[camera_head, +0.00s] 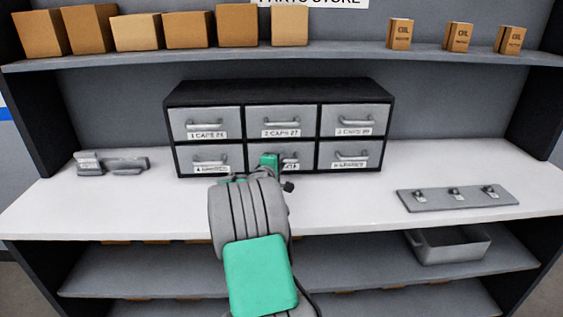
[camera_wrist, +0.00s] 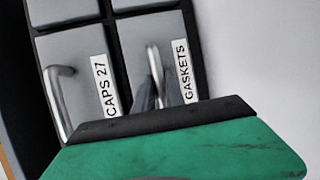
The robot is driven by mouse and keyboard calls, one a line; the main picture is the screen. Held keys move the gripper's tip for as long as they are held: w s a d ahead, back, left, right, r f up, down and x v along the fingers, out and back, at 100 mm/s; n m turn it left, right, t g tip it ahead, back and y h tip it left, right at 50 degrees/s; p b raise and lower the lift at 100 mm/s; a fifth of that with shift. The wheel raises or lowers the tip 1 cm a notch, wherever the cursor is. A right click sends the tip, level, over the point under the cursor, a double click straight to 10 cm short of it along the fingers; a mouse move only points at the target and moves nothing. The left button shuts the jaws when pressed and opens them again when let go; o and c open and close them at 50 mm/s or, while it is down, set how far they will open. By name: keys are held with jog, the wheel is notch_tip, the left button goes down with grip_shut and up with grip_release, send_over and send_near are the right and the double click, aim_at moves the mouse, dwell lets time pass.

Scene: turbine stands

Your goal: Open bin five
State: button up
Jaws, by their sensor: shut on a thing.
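Bin five is the bottom middle drawer (camera_head: 305,154) of the small black cabinet, partly hidden behind my gripper. In the wrist view its grey front (camera_wrist: 137,52) carries a GASKETS label (camera_wrist: 182,69) and a bar handle (camera_wrist: 153,62). The drawer looks flush with its neighbours. My gripper (camera_wrist: 165,95) is at this handle, its grey fingers on either side of the bar and shut on it. In the head view the green and grey hand hides the fingertips and most of the handle.
The cabinet (camera_head: 280,92) stands on a white bench top (camera_head: 340,205). Drawer 2 CAPS 27 (camera_head: 281,120) is directly above. A grey metal part (camera_head: 110,162) lies left, and a plate with several small fittings (camera_head: 457,198) lies right. A shelf with boxes (camera_head: 330,55) runs above.

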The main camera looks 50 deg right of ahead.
grip_shut()
dwell(0.8)
jog(key=shift+s+a, duration=0.1)
